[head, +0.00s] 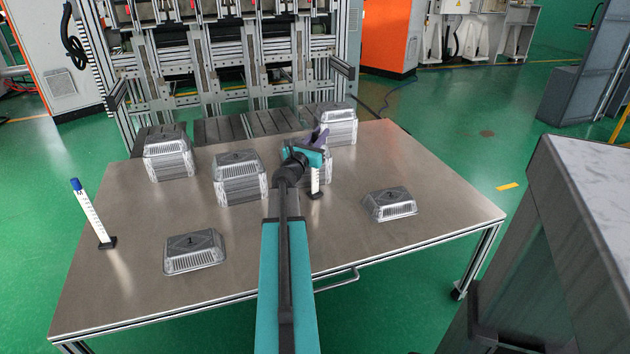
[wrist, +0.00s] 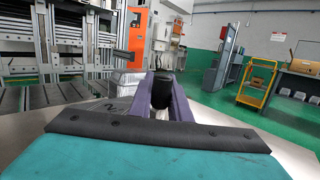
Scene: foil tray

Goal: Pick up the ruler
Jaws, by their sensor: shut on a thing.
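A white ruler (head: 315,180) with a black foot stands upright just under my gripper (head: 318,139), at the middle of the table. Its upper end is hidden behind the gripper in the head view. In the wrist view, my gripper (wrist: 164,104) has its purple fingers shut on a dark upper end of this ruler (wrist: 162,92). I cannot tell whether its foot touches the table. A second white ruler (head: 92,216) with a blue top and a black foot stands, tilted in the picture, at the table's left edge.
Stacks of foil trays stand behind, at the left (head: 169,158), middle (head: 240,177) and right (head: 337,124); another is partly behind my gripper. Single foil trays lie front left (head: 194,253) and right (head: 390,205). The steel table (head: 130,290) is otherwise clear.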

